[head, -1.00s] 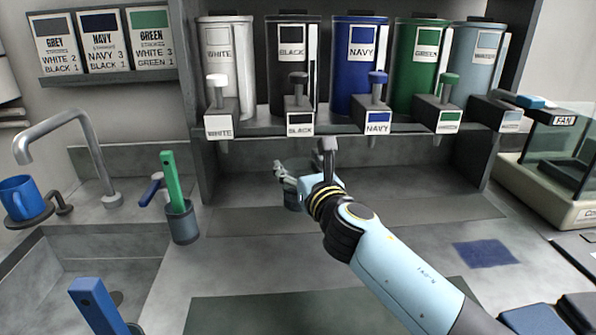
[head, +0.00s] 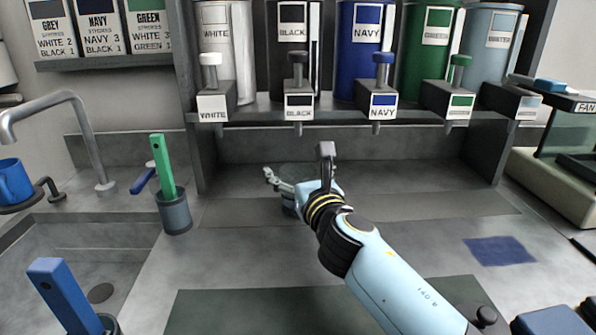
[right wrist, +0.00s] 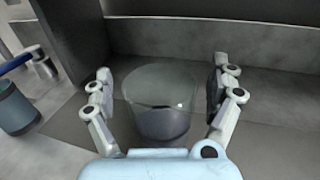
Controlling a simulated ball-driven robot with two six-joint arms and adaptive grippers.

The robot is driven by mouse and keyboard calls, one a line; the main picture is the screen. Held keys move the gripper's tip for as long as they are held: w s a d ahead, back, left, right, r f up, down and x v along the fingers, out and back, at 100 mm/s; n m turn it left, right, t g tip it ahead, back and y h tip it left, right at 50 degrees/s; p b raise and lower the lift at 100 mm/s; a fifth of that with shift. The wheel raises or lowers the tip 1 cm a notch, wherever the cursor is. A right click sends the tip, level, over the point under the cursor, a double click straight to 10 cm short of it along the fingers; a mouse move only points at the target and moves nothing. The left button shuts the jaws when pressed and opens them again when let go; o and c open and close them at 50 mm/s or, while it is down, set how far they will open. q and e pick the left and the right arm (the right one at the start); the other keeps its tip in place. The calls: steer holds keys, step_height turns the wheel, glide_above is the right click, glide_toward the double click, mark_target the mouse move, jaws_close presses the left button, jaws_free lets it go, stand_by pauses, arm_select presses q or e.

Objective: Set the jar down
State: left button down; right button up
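The jar (right wrist: 160,108) is clear, grey-looking glass with a wide round rim. In the right wrist view it stands upright between the two fingers of my right gripper (right wrist: 160,95), with a narrow gap on each side. The gripper is open around it. In the head view my right gripper (head: 298,184) is low over the counter, below the black dispenser. It hides most of the jar there; only a small part shows (head: 288,209). The jar appears to rest on the dark strip (head: 420,208) of the counter. My left gripper is not in view.
White, black, navy, green and another dispenser hang on a shelf (head: 340,113) above. A cup with a green-handled tool (head: 175,212) stands at left, near the sink and tap (head: 97,150). A navy patch (head: 500,251) lies at right. The counter in front is mostly clear.

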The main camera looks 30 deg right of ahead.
steer(key=shift+s+r, duration=0.1)
steer(key=shift+s, duration=0.1)
steer(key=s, duration=0.3)
steer(key=s+a, duration=0.1)
steer(key=s, duration=0.3)
steer(key=s+a+b, duration=0.1)
steer(key=s, duration=0.3)
steer(key=shift+s+a, duration=0.1)
steer(key=shift+s, duration=0.15)
steer(key=shift+r, duration=0.15)
